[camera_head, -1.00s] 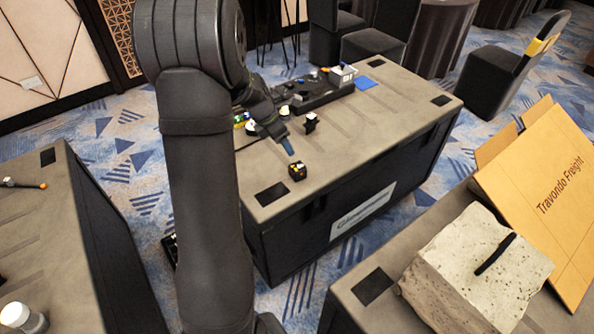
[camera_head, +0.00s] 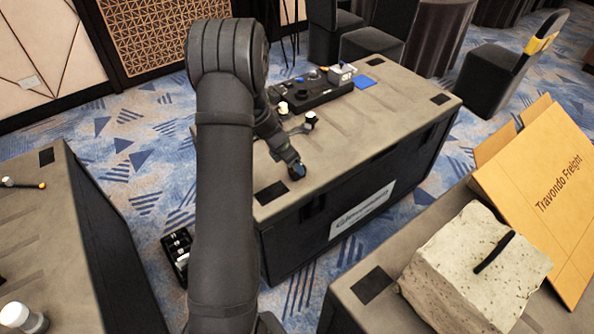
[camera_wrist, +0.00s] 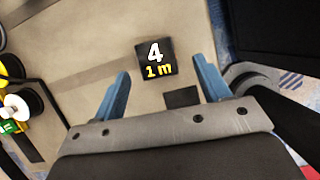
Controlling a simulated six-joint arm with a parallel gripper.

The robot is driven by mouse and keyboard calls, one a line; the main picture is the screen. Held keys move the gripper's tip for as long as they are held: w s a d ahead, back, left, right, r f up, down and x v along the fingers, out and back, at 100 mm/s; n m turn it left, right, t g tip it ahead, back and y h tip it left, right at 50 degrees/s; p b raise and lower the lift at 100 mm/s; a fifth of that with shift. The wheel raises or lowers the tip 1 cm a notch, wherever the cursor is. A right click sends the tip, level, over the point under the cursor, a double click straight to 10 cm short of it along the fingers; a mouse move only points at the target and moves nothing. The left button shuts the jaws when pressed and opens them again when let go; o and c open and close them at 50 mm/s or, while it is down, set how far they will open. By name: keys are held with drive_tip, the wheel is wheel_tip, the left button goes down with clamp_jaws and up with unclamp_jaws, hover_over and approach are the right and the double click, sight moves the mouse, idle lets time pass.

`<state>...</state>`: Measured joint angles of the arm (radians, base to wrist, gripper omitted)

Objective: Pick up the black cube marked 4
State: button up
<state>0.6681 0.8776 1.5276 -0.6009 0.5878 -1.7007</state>
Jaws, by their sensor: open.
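The black cube (camera_wrist: 156,60), marked with a white 4 and a yellow "1 m", sits on the grey-brown top of the middle case (camera_head: 370,125), near its front left corner. In the wrist view my gripper (camera_wrist: 162,66) is open, with its two blue fingers apart and the cube between and slightly beyond their tips. Nothing is held. In the head view my gripper (camera_head: 296,172) is low over the cube's place and hides most or all of the cube.
A stone block (camera_head: 470,265) and cardboard box (camera_head: 545,195) stand right. The case top right of my gripper is clear.

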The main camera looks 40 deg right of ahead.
drive_tip(key=x, duration=0.5)
drive_tip(key=shift+w+r, duration=0.1)
drive_tip(key=shift+w, duration=0.05)
drive_tip(key=c, duration=1.1)
